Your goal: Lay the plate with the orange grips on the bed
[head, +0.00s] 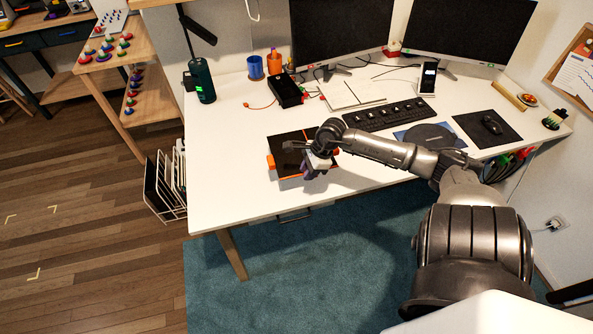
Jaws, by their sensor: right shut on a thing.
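The dark, flat plate with orange grips (286,160) is over the front left part of the white desk. Its orange grips show at its left and right edges. My right gripper (314,172) reaches in from the right and is shut on the plate at its right side, covering part of it. Whether the plate touches the desk or hangs just above it is hard to tell. I cannot make out a printer bed in this view. My left gripper is not in view.
The white desk (225,190) is clear at its front left. A black keyboard (385,116), an open box (287,92), orange and blue cups, and two monitors stand behind. A mouse mat (478,136) lies to the right. A wooden shelf (115,55) with several small coloured pieces stands left.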

